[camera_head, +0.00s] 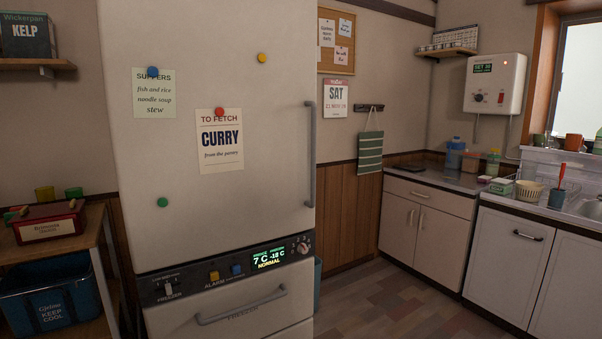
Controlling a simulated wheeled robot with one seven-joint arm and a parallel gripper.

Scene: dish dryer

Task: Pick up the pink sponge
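I cannot clearly make out a pink sponge in the head view. On the far-right counter (437,177) several small items stand close together near the sink, too small to tell apart fully. Among them are a small green and white box (501,187) and a small pale item (484,179) beside it; I cannot tell whether that item is a sponge. My gripper is not in view.
A tall white fridge (240,200) fills the middle, its door and drawer shut. A wooden shelf with a red box (48,222) and blue cooler (50,293) stands left. The sink (590,208) is far right. Floor (400,305) between fridge and cabinets is clear.

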